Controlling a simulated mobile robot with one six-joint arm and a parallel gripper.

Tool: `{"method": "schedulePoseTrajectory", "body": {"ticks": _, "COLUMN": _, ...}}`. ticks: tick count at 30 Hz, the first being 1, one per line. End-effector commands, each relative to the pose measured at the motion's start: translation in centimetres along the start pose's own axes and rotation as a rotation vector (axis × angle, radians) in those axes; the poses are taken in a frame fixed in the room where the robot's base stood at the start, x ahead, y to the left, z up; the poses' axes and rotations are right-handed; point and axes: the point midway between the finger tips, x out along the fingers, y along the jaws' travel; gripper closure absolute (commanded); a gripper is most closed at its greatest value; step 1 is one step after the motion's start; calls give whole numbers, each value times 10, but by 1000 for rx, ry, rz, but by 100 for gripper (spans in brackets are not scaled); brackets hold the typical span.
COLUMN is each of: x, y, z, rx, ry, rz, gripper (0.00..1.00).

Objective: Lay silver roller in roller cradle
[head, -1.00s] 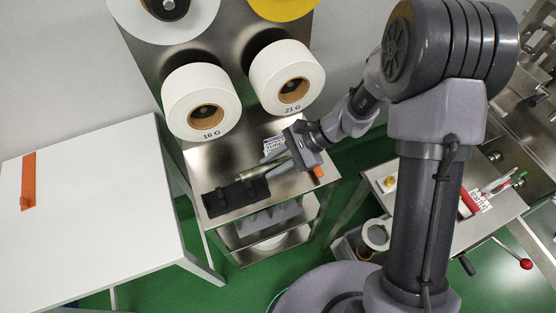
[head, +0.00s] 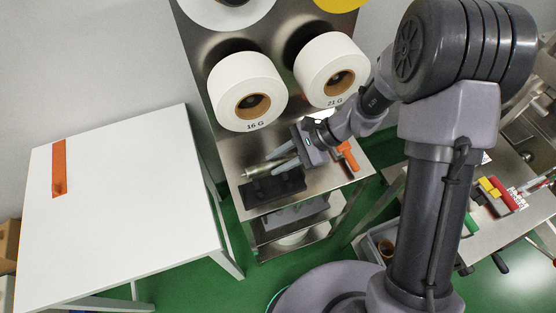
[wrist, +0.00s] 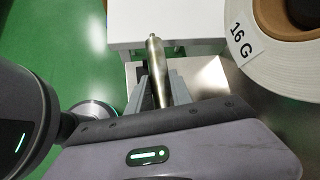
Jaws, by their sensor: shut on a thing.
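The silver roller (head: 266,168) is a thin metal rod held between the fingers of my gripper (head: 291,160), with one end sticking out to the left. In the wrist view the roller (wrist: 155,58) stands out past the two grey fingers (wrist: 158,92), which are shut on it. The black roller cradle (head: 273,190) lies on the steel shelf, nearer the camera than the roller. The roller looks above and behind the cradle, apart from it; the exact height gap is hard to tell.
Large white paper reels (head: 247,92) hang on the steel panel behind the shelf (head: 238,150). An orange handle-like part (head: 347,155) lies right of my gripper. A white table (head: 130,210) stands left. A side bench with coloured items (head: 500,190) is right.

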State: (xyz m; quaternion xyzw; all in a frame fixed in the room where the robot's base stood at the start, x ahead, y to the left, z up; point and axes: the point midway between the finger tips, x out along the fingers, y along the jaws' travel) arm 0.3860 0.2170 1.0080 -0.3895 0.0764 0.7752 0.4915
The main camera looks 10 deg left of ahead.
Motion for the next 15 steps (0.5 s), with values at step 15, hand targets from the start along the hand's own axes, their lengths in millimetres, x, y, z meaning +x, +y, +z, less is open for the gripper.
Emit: {"method": "schedulePoseTrajectory", "body": {"ticks": 15, "x": 52, "y": 20, "z": -52, "rx": 1, "ry": 0, "rz": 0, "gripper": 100}}
